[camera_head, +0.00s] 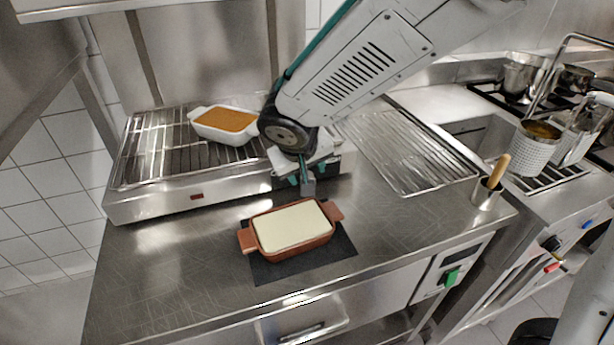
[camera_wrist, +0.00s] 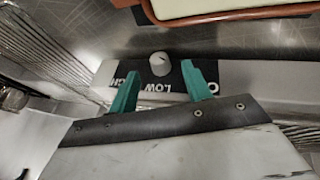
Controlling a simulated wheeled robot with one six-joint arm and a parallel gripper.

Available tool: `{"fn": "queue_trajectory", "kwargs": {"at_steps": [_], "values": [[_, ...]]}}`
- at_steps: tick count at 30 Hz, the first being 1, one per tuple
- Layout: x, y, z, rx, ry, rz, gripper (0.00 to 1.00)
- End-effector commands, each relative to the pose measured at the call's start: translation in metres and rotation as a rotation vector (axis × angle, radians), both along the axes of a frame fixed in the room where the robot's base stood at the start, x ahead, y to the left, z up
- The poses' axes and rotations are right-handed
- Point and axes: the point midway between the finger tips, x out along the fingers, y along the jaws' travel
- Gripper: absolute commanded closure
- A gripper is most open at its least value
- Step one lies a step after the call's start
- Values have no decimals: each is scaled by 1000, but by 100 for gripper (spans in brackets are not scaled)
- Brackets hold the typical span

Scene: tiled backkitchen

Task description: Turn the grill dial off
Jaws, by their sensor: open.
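The grill dial is a light grey knob (camera_wrist: 159,64) on a black label on the grill's front panel. The letters LOW and parts of other words show on the label in the wrist view. A small dark mark shows on the knob, but I cannot tell its setting surely. In the head view the dial (camera_head: 308,187) sticks out below my gripper. My gripper (camera_wrist: 160,78) is open, with one teal finger on each side of the dial. I see no clear contact. The grill (camera_head: 150,207) is a steel unit with a wire rack; my arm hides part of it.
A white dish with orange food (camera_head: 225,122) stands on the grill rack. A terracotta dish with pale filling (camera_head: 270,246) sits on a dark mat (camera_head: 343,246) just in front of the dial. A wire rack (camera_head: 410,150) and a utensil cup (camera_head: 484,195) are to the right.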

Motion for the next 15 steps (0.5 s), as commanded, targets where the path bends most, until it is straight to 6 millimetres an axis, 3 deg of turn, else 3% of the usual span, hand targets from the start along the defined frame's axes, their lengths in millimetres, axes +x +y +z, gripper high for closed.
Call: {"fn": "queue_trajectory", "kwargs": {"at_steps": [6,15], "values": [[-14,5,28,3,-1,0,51],[-18,5,33,-1,1,1,51]]}}
